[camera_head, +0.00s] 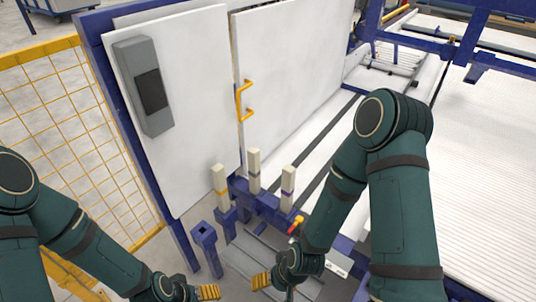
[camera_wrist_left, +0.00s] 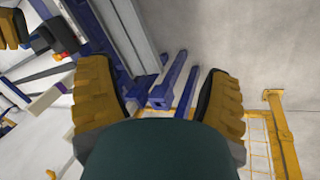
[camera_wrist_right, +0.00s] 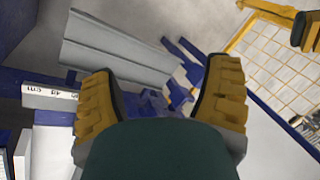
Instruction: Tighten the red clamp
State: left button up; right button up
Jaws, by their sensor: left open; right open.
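The red clamp (camera_head: 295,226) shows as a small red and orange handle on the blue frame, beside the base of the right-hand post. A small red part at the upper left of the left wrist view (camera_wrist_left: 63,35) looks like the same clamp. My right gripper (camera_head: 262,281) is open and empty, below and left of the clamp, and apart from it. My left gripper (camera_head: 208,292) is open and empty, lower and further left. The right wrist view shows open yellow fingers (camera_wrist_right: 160,100) with nothing between them. I cannot make out the clamp there.
Several cream posts (camera_head: 254,172) stand on the blue frame. A blue square tube stand (camera_head: 205,240) rises left of them. White panels (camera_head: 290,75) with a yellow handle (camera_head: 240,100) stand behind. A yellow mesh fence (camera_head: 75,130) is at left. My two grippers are close together.

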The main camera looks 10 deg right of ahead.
aim_at(298, 220)
jog(key=j, duration=0.8)
jog(key=i+j, duration=0.15)
jog(key=j, duration=0.65)
jog(key=j+z, duration=0.2)
jog(key=z, duration=1.2)
jog(key=i+z, duration=0.3)
jog(key=i, duration=0.65)
